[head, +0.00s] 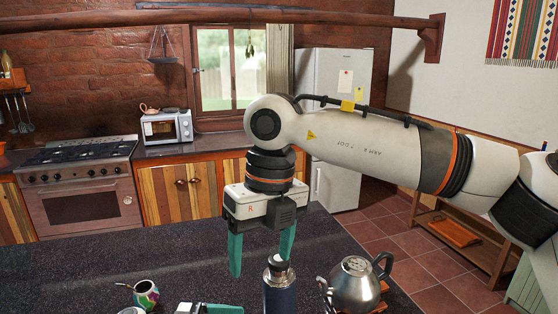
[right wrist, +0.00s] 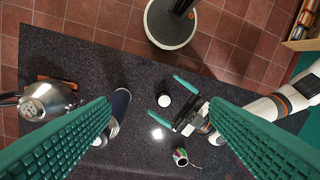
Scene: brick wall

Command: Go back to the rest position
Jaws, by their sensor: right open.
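My right gripper (head: 261,260) is open and empty, its two teal fingers pointing down over the dark counter (head: 70,270). In the right wrist view its fingers (right wrist: 160,107) are spread wide with nothing held. A dark blue flask (head: 279,290) stands upright near the right gripper and shows beside one finger in the wrist view (right wrist: 121,102). My left gripper (right wrist: 172,100) is open, low over the counter, with a white-topped round object (right wrist: 163,100) by its fingertips. Only a bit of the left gripper shows at the head view's bottom edge.
A metal kettle (head: 353,284) stands on a wooden trivet right of the flask. A colourful gourd cup (head: 146,293) with a straw is at the left. The counter's far left is clear. A stove (head: 80,190), microwave (head: 167,127) and fridge (head: 332,80) stand behind.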

